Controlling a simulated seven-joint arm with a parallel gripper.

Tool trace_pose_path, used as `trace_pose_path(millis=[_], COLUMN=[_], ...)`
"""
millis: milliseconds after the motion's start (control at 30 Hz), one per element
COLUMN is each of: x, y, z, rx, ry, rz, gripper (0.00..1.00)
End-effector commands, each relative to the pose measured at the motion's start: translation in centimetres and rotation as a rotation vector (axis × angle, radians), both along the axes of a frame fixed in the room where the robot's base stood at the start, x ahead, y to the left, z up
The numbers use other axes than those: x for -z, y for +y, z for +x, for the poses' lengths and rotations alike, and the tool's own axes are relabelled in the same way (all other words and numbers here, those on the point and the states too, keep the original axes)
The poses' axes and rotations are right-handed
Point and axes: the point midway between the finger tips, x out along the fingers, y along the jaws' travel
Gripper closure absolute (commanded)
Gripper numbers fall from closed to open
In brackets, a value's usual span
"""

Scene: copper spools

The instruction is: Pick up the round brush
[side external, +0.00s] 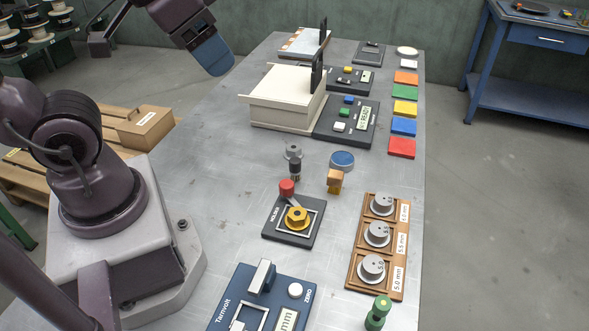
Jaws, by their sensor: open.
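What looks like the round brush is a small dark upright cylinder (295,170) near the middle of the grey table. It is small in this view, so I cannot be certain of it. It stands just in front of a grey metal piece (293,150) and behind a red knob (287,187). A tan block with an orange top (335,181) stands to its right. My gripper (158,51) is at the top left edge, raised, with its fingers apart and nothing seen between them. Its upper part is cut off by the frame. It is well away from the dark cylinder.
A blue-topped round piece (342,160) sits behind the tan block. A black fixture with a yellow nut (297,218) and a wooden rack of metal spools (374,238) stand nearer. A cream box (285,97) stands farther back. A green peg (377,313) is at the front.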

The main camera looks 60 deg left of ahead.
Motion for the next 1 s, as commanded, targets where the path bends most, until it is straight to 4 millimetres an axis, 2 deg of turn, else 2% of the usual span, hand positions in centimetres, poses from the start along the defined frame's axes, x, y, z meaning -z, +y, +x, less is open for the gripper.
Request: trace_pose_path(millis=[467,633,767,1000], x=[0.4,2.9,5.4,11.4], y=[0.1,0.8,1.8,4.3], z=[0.1,1.4,3.8,8.5], rx=[-0.007,-0.039,-0.124,-0.475], ry=[0.021,0.164,0.291,0.463], rz=[0.0,-0.012,-0.05,-0.153], gripper=[0.41,0.41,0.41,0.41])
